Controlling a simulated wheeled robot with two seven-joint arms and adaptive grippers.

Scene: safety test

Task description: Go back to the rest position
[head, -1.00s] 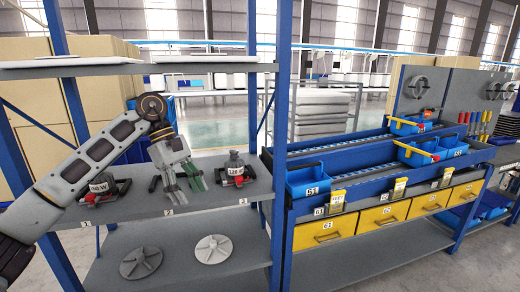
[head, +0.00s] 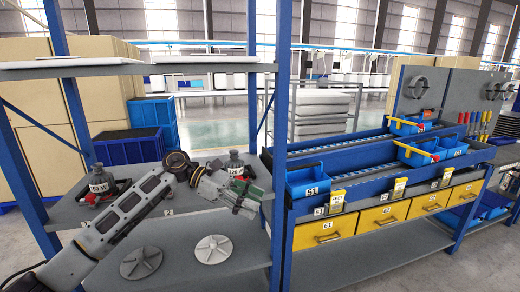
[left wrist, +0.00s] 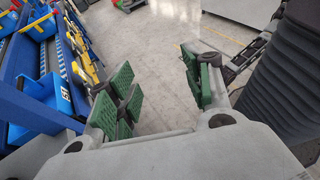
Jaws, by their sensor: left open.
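My left gripper (head: 252,202) is at the right end of the middle shelf (head: 190,222), in front of the grey-and-red tool marked 120 W (head: 236,165). Its green finger pads are spread apart, and it also shows in the left wrist view (left wrist: 162,90) with nothing between the fingers. The arm reaches up from the lower left across the shelf front. It partly hides the shelf and the 120 W tool. My right gripper is not seen.
A tool marked 150 W (head: 100,185) stands at the shelf's left. A blue rack post (head: 280,150) stands close right of the gripper. Beyond it are a blue bin marked 51 (head: 312,188) and yellow drawers (head: 325,232).

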